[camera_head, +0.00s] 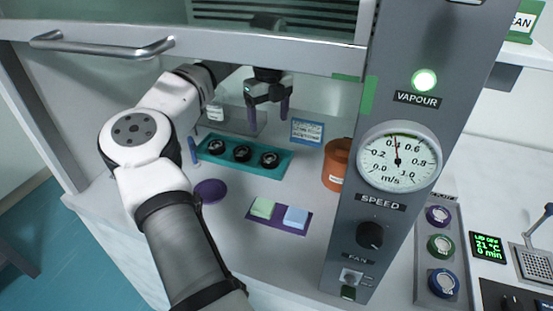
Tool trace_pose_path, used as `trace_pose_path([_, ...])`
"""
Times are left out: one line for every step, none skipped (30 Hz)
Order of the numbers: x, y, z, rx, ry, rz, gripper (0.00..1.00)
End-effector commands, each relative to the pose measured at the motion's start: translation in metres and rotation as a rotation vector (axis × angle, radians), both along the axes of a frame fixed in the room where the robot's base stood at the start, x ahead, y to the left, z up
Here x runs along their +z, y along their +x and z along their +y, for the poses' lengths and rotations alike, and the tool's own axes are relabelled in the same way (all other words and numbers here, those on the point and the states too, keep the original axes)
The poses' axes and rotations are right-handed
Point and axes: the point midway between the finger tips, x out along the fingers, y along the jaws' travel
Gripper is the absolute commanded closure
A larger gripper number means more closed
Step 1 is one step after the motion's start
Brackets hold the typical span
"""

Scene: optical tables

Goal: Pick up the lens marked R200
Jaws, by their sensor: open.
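A teal tray (283,174) on the bench inside the hood holds a row of three dark round lenses: a left one (216,146), a middle one (242,153) and a right one (269,159). Their markings are too small to read, so I cannot tell which is R200. My gripper (267,112) is open and empty, fingers pointing down, above and behind the tray's right part. It is apart from the lenses.
An orange jar (337,165) stands right of the tray, near the hood's gauge column (366,215). A blue-white sign (307,131) stands behind. A purple disc (210,191) and a purple mat (265,224) with two pads lie in front. The raised sash (250,42) crosses above.

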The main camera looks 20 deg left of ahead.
Motion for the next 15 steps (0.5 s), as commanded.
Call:
trace_pose_path([-0.009,-0.001,0.000,-0.002,-0.003,0.004,0.25])
trace_pose_path([-0.016,-0.001,-0.001,-0.003,-0.004,0.003,0.25])
trace_pose_path([-0.024,-0.001,-0.001,-0.002,-0.004,0.003,0.25])
trace_pose_path([-0.030,0.000,-0.001,-0.002,-0.005,0.003,0.25])
trace_pose_path([-0.036,0.000,-0.001,-0.003,-0.006,0.002,0.25])
trace_pose_path([-0.043,0.000,-0.001,-0.004,-0.006,0.002,0.25])
trace_pose_path([-0.049,0.000,-0.001,-0.003,-0.005,0.001,0.25])
trace_pose_path([-0.054,0.000,-0.001,-0.003,-0.007,0.001,0.25])
trace_pose_path([-0.059,0.000,-0.001,-0.004,-0.006,0.000,0.25])
trace_pose_path([-0.062,0.000,-0.001,-0.004,-0.006,0.000,0.25])
trace_pose_path([-0.065,0.000,-0.002,-0.005,-0.006,-0.001,0.25])
trace_pose_path([-0.069,0.000,-0.002,-0.005,-0.006,-0.001,0.25])
trace_pose_path([-0.070,0.000,-0.002,-0.005,-0.006,-0.002,0.25])
trace_pose_path([-0.072,0.000,-0.002,-0.005,-0.006,-0.002,0.25])
trace_pose_path([-0.074,0.000,-0.002,-0.005,-0.006,-0.002,0.25])
